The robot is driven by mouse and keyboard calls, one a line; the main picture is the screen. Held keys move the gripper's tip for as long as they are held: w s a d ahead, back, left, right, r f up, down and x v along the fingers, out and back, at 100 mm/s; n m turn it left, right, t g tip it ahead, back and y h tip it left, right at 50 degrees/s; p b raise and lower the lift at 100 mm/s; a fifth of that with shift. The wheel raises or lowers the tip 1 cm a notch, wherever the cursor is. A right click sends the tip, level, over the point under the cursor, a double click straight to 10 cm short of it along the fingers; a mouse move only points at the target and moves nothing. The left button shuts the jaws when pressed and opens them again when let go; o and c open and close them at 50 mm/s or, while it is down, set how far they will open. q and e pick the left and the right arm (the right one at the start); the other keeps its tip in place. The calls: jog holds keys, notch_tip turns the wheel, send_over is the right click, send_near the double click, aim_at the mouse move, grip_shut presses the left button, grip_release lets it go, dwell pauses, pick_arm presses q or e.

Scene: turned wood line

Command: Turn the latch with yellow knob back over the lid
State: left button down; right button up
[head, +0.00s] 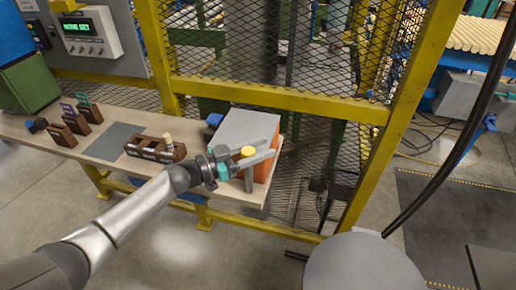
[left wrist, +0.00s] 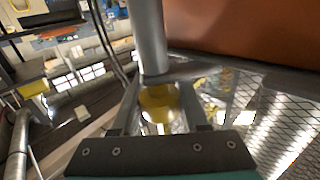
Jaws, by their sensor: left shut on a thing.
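An orange box (head: 270,164) with a grey lid (head: 243,125) stands at the right end of the wooden bench. The latch's yellow knob (head: 248,151) shows at the lid's near edge; it also shows in the left wrist view (left wrist: 158,103). My left gripper (head: 262,155) is shut on the knob, one finger on each side. The latch's pivot is hidden. My right gripper is not in view.
A dark wooden rack (head: 150,148) with a light turned peg (head: 168,141) stands left of the box. A grey mat (head: 113,142) and several small brown holders lie farther left. A yellow-framed mesh fence (head: 285,103) rises behind the bench.

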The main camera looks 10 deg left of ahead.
pick_arm(q)
jog(key=shift+s+d+f+m+g+h+b, duration=0.1)
jog(key=shift+s+m+g+h+b, duration=0.2)
jog(key=shift+m+g+h+b, duration=0.8)
jog(key=shift+s+d+r+m+g+h+b, duration=0.15)
jog(key=shift+s+m+g+h+b, duration=0.2)
jog(key=shift+m+g+b, duration=1.3)
jog(key=shift+s+d+f+m+g+h+b, duration=0.2)
jog(key=shift+m+g+h+b, duration=0.5)
jog(key=shift+g+b, duration=1.35)
jog(key=shift+c, duration=2.1)
grip_release()
jog(key=shift+a, duration=0.1)
jog(key=s+a+b, duration=0.1)
jog(key=a+b, duration=0.2)
jog(key=a, duration=1.2)
jog(key=shift+s+b, duration=0.3)
jog(key=shift+s, duration=0.05)
